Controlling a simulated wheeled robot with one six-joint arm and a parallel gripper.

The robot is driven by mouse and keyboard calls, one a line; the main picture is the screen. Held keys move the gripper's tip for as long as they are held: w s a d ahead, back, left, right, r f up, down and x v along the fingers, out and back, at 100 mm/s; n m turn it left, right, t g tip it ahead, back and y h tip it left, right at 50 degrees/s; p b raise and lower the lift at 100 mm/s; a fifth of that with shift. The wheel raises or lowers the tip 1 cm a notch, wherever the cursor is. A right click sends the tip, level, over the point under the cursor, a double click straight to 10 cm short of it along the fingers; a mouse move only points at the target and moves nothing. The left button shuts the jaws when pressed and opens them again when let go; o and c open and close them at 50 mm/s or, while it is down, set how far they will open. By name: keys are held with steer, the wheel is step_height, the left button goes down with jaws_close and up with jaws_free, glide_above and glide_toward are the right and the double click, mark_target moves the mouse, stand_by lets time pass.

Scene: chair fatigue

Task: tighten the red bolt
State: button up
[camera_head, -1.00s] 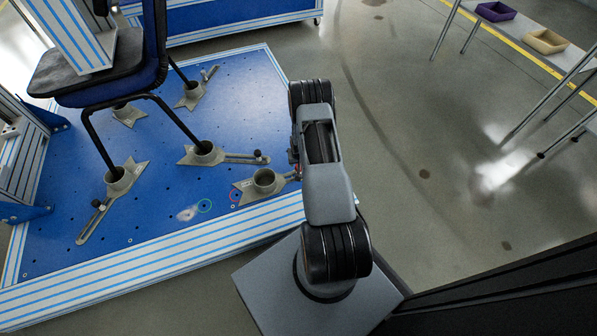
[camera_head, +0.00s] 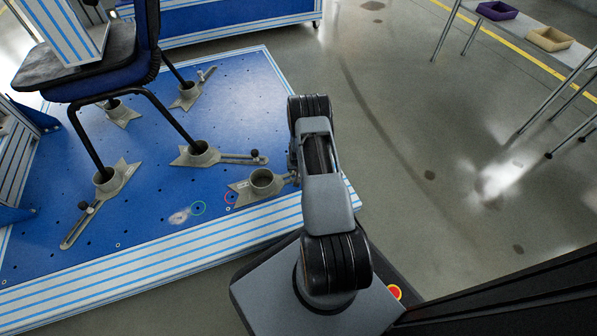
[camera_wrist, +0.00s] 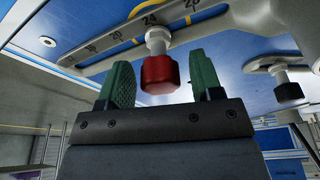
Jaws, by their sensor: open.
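The red bolt (camera_wrist: 159,74) shows in the wrist view, with a dark red head on a pale threaded neck in the slotted grey bracket (camera_wrist: 105,43). My gripper (camera_wrist: 162,84) is open, with one green-padded finger to each side of the bolt head. I see no contact between the fingers and the bolt. In the head view my arm reaches the platform's right edge beside an empty socket clamp (camera_head: 262,182). My arm hides the red bolt and the gripper there.
A second bracket with a black knob (camera_wrist: 288,86) is at the right in the wrist view. The blue platform (camera_head: 150,225) carries a chair (camera_head: 105,75) with its legs in grey clamps. Open floor lies right of my arm.

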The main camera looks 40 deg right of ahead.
steer(key=shift+n, duration=0.3)
steer(key=shift+f+n+y+b, duration=0.1)
steer(key=shift+n+y+b, duration=0.2)
steer(key=shift+n, duration=1.3)
steer(key=shift+n+y, duration=0.7)
steer(key=shift+n, duration=1.4)
steer(key=shift+c, duration=0.3)
steer(key=c, duration=0.8)
steer(key=m, duration=0.1)
steer(key=m+p, duration=0.1)
steer(key=shift+r+m+h, duration=0.25)
steer(key=shift+m+h, duration=0.05)
steer(key=shift+f+m+p, duration=0.15)
steer(key=shift+m+p, duration=0.45)
steer(key=shift+m, duration=0.1)
